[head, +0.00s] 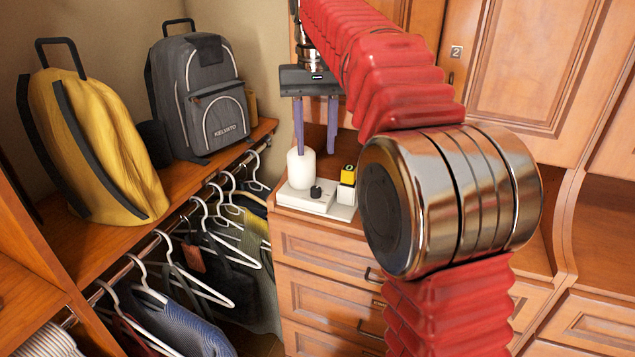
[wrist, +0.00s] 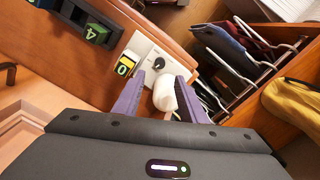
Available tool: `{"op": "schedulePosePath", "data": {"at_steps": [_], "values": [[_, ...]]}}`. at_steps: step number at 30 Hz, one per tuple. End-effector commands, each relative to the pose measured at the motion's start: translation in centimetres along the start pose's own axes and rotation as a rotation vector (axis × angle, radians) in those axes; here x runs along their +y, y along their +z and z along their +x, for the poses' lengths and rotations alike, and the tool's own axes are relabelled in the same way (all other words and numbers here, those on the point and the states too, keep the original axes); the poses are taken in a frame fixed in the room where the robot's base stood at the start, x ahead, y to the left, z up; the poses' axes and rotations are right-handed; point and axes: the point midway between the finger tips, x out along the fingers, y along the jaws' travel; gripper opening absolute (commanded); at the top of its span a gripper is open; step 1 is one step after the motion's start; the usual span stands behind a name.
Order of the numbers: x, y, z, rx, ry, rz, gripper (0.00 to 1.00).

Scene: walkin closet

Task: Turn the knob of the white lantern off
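The white lantern has a rounded white cylinder (head: 300,168) on a flat white base, with a black knob (head: 316,192) on the base beside it. It stands on top of the wooden drawer unit. My gripper (head: 315,151) points down above it, with two purple fingers spread apart and nothing held. In the wrist view the cylinder (wrist: 164,94) shows between the fingers, and the knob (wrist: 158,63) lies just past the fingertips. Whether a finger touches the cylinder I cannot tell. The knob's setting is too small to read.
A green-and-black block marked 4 (wrist: 97,33) is farther off. Hangers with clothes (head: 190,265) hang left of the drawers (head: 325,255). Yellow (head: 100,150) and grey (head: 205,100) backpacks stand on the shelf.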

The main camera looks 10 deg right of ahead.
Motion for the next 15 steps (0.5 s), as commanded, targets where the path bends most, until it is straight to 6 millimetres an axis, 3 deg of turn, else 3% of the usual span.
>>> {"op": "schedulePosePath", "data": {"at_steps": [15], "values": [[0.1,0.1,6.6,-0.004,0.0,0.001,0.38]]}}
